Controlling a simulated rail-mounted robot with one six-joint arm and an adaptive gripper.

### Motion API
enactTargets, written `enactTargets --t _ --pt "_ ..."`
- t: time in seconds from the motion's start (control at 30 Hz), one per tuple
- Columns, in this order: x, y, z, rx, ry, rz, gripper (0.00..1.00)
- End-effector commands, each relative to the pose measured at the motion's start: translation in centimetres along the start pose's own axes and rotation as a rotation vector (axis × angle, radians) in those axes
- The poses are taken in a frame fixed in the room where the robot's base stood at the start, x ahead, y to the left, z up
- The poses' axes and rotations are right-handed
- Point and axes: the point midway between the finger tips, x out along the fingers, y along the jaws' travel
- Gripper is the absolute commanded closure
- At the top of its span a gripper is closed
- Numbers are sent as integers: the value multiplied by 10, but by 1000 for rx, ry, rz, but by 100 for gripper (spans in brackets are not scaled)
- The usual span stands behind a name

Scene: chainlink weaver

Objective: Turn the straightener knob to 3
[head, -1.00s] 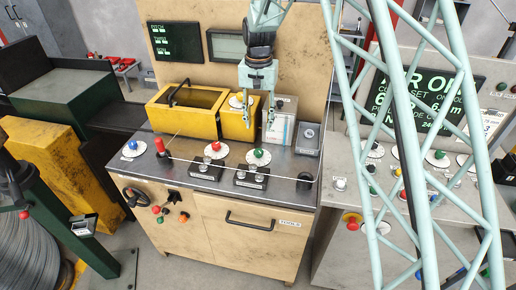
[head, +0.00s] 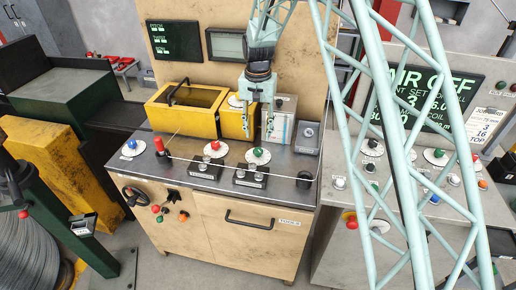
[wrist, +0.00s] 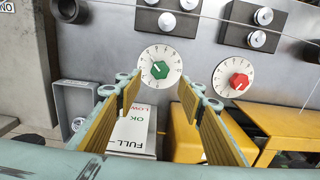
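On the grey bench top, a green knob (head: 258,152) sits on a white numbered dial, with a red knob (head: 214,146) to its left and a blue knob (head: 132,144) further left. No label that I can read says which is the straightener knob. My gripper (head: 258,130) is open and empty, pointing down just behind and above the green knob. In the wrist view, the green knob (wrist: 160,70) lies beyond the gap between the open fingertips (wrist: 158,97), apart from them. The red knob (wrist: 239,81) is right of the fingers. The dial numbers are too small to read surely.
Roller blocks (head: 250,176) stand in front of the knobs, and a wire runs across the bench. A yellow housing (head: 190,108) is behind. A small gauge box (head: 280,122) stands close to my fingers, and a grey tray (head: 308,138) is to the right.

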Motion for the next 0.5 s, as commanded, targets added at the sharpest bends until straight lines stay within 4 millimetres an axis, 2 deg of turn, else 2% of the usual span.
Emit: enactTargets --t 0.5 --pt "66 0 0 0 -1 0 64"
